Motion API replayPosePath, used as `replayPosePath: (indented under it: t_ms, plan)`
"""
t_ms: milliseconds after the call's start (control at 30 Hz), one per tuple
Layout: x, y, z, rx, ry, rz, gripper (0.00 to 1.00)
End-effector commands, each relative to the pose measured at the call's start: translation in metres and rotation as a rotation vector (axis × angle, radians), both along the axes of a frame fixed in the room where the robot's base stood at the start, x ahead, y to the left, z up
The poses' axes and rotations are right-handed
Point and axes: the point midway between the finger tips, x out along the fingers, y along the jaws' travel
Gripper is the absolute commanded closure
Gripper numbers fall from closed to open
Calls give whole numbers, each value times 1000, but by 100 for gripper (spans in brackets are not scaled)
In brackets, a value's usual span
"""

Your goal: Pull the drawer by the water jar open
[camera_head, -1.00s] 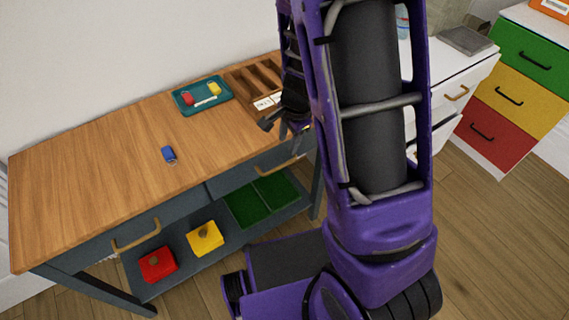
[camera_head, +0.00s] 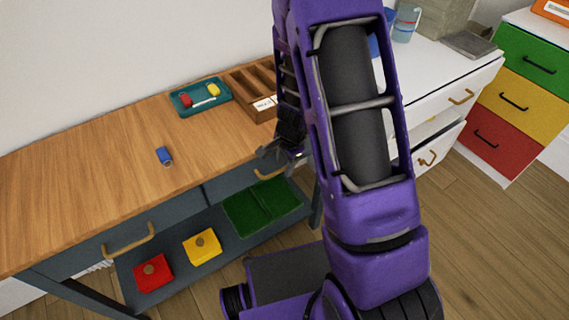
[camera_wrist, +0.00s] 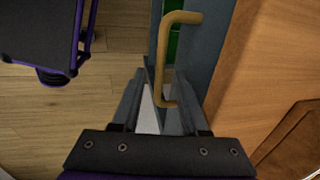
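The water jar (camera_head: 406,24), clear with bluish water, stands on a white cabinet (camera_head: 440,62) beyond my arm. The cabinet's upper drawer has a brass handle (camera_head: 461,97). The lower drawer, with its own handle (camera_head: 428,158), appears partly out; my arm hides its left side. My gripper (camera_head: 283,153) is at the front right edge of the wooden table, close to the brass handle (camera_head: 268,174) of its right, shut drawer. In the wrist view, my gripper (camera_wrist: 165,112) is open, and the near end of that handle (camera_wrist: 180,55) lies between or just beyond the fingers; contact is unclear.
The wooden table (camera_head: 90,190) carries a teal tray (camera_head: 190,110), a brown divided box (camera_head: 240,85) and a blue item (camera_head: 164,155). Its lower shelf holds red and yellow blocks and a green mat. Green, yellow and red drawers (camera_head: 520,95) stand at right.

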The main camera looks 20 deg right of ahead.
Motion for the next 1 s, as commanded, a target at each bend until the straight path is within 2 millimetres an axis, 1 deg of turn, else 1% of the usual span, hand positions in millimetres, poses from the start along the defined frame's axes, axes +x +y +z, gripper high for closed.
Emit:
replayPosePath:
  t_ms: [33,167,200,233,1000]
  plan:
    - [0,0,0,0,0,0,66]
    - [0,0,0,0,0,0,89]
    - [0,0,0,0,0,0,97]
    - [0,0,0,0,0,0,100]
    - [0,0,0,0,0,0,100]
